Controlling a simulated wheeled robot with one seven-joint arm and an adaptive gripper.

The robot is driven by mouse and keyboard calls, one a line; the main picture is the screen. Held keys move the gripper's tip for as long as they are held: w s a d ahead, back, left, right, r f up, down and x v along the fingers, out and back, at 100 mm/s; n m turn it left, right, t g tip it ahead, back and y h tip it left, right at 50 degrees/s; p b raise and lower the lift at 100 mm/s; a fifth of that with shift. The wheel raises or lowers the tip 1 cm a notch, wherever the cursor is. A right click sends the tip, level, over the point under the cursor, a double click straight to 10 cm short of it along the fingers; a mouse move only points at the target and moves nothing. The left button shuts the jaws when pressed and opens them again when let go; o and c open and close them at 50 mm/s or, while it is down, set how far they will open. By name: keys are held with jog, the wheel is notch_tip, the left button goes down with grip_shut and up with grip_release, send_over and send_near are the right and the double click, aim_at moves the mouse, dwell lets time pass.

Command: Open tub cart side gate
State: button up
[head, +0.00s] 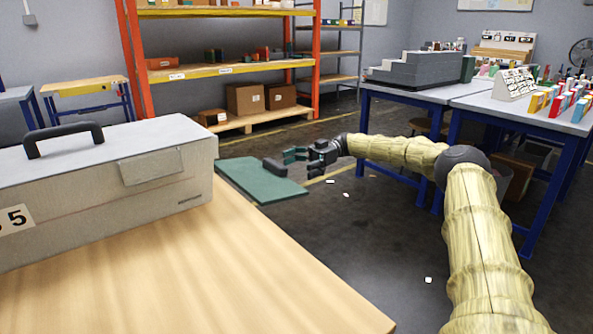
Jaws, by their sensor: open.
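No tub cart or side gate can be made out for certain. A flat dark green panel (262,184) lies low beyond the wooden tabletop; I cannot tell whether it belongs to the cart. A small dark rounded piece (274,167) shows at the panel, perhaps a handle. My gripper (286,156) is at the end of my yellow-sleeved arm, over or beside the panel's right part, pointing left. Its fingers are open and I see nothing held between them. I cannot tell its height above the panel.
A wooden tabletop (190,275) fills the lower left, bearing a grey case (110,185) with a black handle. Blue-legged tables (405,95) with boxes stand on the right. An orange-framed shelf (230,70) stands behind. Small white scraps lie on the open dark floor (370,235).

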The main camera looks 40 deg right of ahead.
jog(key=d+b, duration=0.1)
jog(key=d+f+b, duration=0.1)
jog(key=d, duration=0.1)
jog(key=shift+d, duration=0.15)
dwell(0.4)
jog(key=shift+b, duration=0.4)
notch_tip(320, 180, up, 10)
dwell(0.6)
jog(key=shift+f, duration=0.1)
